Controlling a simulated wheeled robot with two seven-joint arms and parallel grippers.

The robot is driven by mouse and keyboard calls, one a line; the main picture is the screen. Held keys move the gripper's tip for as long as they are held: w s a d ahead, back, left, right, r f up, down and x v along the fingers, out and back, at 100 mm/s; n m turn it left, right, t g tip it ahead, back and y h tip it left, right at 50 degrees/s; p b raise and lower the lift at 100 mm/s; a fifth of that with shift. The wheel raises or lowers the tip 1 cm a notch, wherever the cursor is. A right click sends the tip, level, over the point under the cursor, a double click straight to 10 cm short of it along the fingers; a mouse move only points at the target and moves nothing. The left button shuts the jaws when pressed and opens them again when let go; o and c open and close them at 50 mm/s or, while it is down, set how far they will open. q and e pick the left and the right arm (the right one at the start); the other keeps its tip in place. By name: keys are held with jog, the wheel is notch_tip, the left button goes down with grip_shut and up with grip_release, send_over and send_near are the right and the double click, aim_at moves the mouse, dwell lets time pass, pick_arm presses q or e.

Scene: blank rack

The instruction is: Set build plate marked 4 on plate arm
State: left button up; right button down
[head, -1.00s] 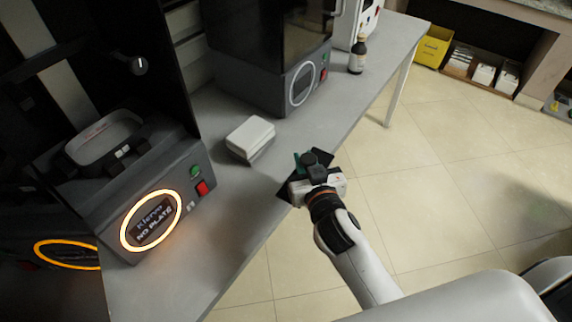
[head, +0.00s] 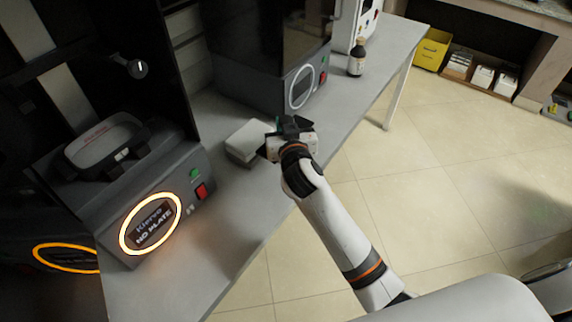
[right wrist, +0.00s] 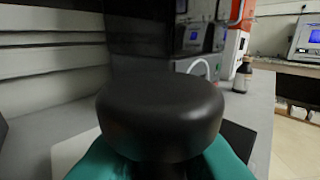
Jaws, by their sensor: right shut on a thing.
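My right gripper (head: 288,126) is shut on the black round knob of a build plate. In the right wrist view the knob (right wrist: 160,110) fills the middle, between teal fingertips. A dark flat part of the plate (right wrist: 238,138) shows below it. No number is readable on it. The plate is held near the white box, mostly hidden by the gripper in the head view. The open printer (head: 165,195) at the left has a lit ring reading "NO PLATE". Inside it, a dark arm-like part with a round end (head: 138,68) stands above a grey vat (head: 105,140). My left gripper is not in view.
A white box (head: 245,142) lies on the grey bench (head: 225,215) between the open printer and a second, closed printer (head: 275,85). A brown bottle (head: 357,58) stands near the bench's right edge. The bench front is clear; open floor lies right.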

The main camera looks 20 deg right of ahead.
notch_tip(320, 180, down, 9)
jog(key=shift+r+b, duration=0.1)
jog(key=shift+b, duration=0.6)
jog(key=shift+f+b, duration=0.65)
jog(key=shift+b, duration=0.05)
jog(key=c, duration=1.3)
grip_release()
